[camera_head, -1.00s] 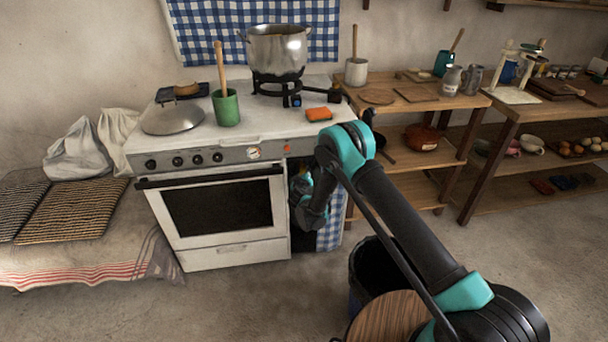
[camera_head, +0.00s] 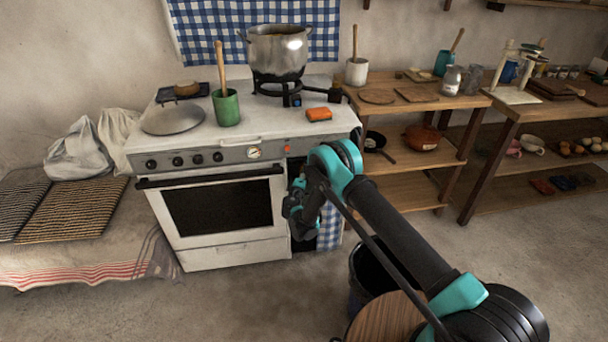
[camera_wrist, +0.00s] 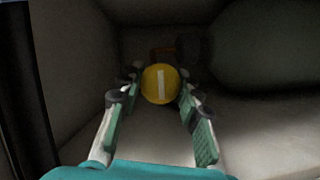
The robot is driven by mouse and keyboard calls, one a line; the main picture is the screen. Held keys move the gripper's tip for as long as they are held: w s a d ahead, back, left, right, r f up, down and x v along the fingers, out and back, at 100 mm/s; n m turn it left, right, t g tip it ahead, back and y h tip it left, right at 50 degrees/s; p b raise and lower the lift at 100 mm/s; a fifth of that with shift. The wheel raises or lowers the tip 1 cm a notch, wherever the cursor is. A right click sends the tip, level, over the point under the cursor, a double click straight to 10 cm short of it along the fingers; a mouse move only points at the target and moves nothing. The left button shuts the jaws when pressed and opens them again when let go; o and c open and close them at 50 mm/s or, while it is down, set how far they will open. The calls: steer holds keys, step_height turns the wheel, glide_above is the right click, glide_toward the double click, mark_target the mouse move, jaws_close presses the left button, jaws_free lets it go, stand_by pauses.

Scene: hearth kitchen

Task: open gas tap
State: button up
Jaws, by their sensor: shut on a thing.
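The gas tap (camera_wrist: 160,84) shows in the wrist view as a round yellow knob with a pale bar standing nearly upright on its face. It sits inside a dim compartment. My gripper (camera_wrist: 159,92) reaches into this compartment, with one finger on each side of the knob, and it is shut on the knob. In the head view my gripper (camera_head: 298,205) is at the dark opening to the right of the oven door. The tap is hidden there.
A large rounded grey-green shape (camera_wrist: 268,45), like a gas bottle, fills the compartment's right side in the wrist view. The white stove (camera_head: 228,252) stands left of my arm. A checked curtain (camera_head: 329,228) hangs right of the opening. A dark bin (camera_head: 362,285) stands on the floor nearby.

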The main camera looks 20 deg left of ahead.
stand_by(0.4)
steer(key=o, duration=1.2)
steer(key=v, duration=0.7)
steer(key=shift+s, duration=0.3)
steer(key=shift+s, duration=0.1)
